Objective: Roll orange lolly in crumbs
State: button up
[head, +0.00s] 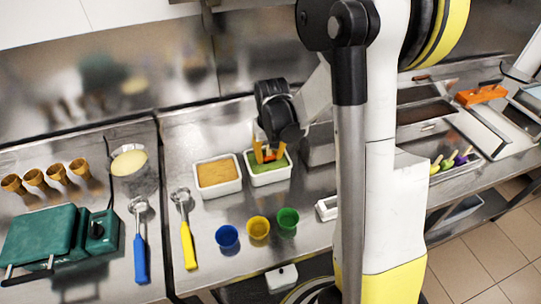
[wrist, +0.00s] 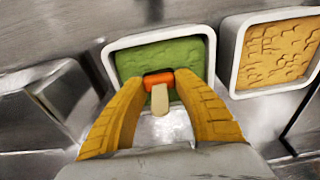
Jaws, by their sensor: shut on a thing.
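My gripper (wrist: 160,86) has yellow-orange fingers and is shut on the orange lolly (wrist: 157,78). The lolly's pale stick (wrist: 160,99) points back toward the wrist. The lolly is at the white tub of green crumbs (wrist: 212,75); its orange part overlaps the green crumbs (wrist: 158,58) in the wrist view. Whether it touches the crumbs I cannot tell. In the head view my gripper (head: 268,155) is over the green tub (head: 270,180), with a bit of orange between the fingers.
A white tub of tan crumbs (head: 218,191) stands beside the green one. Blue (head: 228,238), yellow (head: 258,228) and green (head: 287,222) cups stand in front. Scoops with yellow (head: 188,247) and blue (head: 140,258) handles lie left. Other lollies (head: 450,160) lie on a tray at right.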

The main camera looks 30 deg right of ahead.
jog(key=shift+a, duration=0.25)
jog(key=shift+r+p, duration=2)
jog(key=shift+r, duration=0.95)
notch_tip(320, 180, up, 5)
jog(key=p, duration=0.3)
